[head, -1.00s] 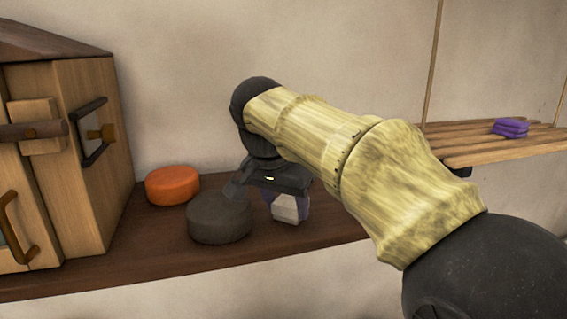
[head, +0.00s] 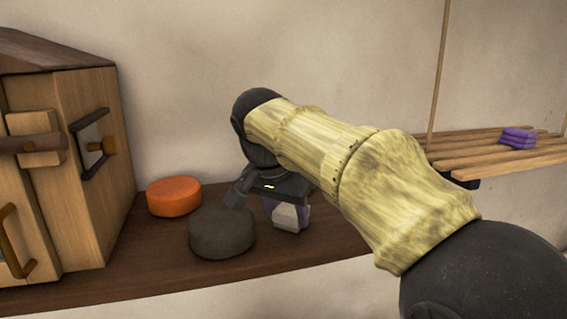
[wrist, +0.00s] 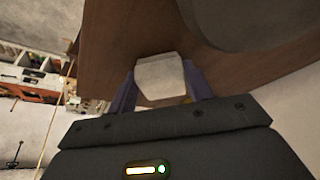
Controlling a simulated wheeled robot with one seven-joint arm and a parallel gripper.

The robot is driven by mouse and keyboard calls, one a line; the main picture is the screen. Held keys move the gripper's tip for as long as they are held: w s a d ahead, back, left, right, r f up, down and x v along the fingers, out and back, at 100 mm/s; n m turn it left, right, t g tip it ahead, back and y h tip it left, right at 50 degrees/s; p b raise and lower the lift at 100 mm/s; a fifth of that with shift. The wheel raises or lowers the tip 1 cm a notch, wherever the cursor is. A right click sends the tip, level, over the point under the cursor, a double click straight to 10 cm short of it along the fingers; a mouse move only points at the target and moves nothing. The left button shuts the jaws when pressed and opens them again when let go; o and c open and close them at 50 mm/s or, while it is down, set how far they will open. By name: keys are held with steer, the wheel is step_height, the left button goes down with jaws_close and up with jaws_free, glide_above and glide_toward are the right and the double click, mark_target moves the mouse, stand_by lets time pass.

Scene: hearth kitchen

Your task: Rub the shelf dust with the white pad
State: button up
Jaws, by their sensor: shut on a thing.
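The white pad (head: 286,217) is a small pale block held between the purple fingers of my gripper (head: 284,205). In the wrist view the pad (wrist: 160,76) sits between both fingertips, over the brown wood. The wooden shelf (head: 165,278) runs below it. The pad is low over the shelf, right of a dark round disc; I cannot tell whether it touches the wood. I cannot make out any dust on the shelf; my gripper and arm cover part of the surface.
The dark grey disc (head: 222,232) stands close left of my gripper. An orange disc (head: 174,196) lies behind it. A wooden cabinet (head: 85,150) with handles blocks the left end. A slatted hanging shelf (head: 480,152) with purple blocks (head: 517,138) is at the right.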

steer(key=w+r+p, duration=0.1)
steer(key=r+p, duration=0.1)
steer(key=shift+w+r, duration=0.35)
steer(key=p+v, duration=0.2)
steer(key=v, duration=0.1)
steer(key=shift+s+d+f, duration=0.1)
steer(key=shift+s+d, duration=0.1)
steer(key=shift+s, duration=0.05)
steer(key=shift+w+d+r+p, duration=0.1)
steer(key=shift+w+r+p, duration=0.15)
steer(key=shift+r, duration=0.2)
steer(key=shift+w+r+p, duration=0.15)
steer(key=shift+r+p, duration=0.05)
steer(key=shift+r, duration=0.7)
steer(key=shift+a, duration=0.2)
steer(key=shift+s, duration=0.15)
steer(key=shift+s+d, duration=0.1)
steer(key=shift+w+d, duration=0.1)
steer(key=shift+w, duration=0.1)
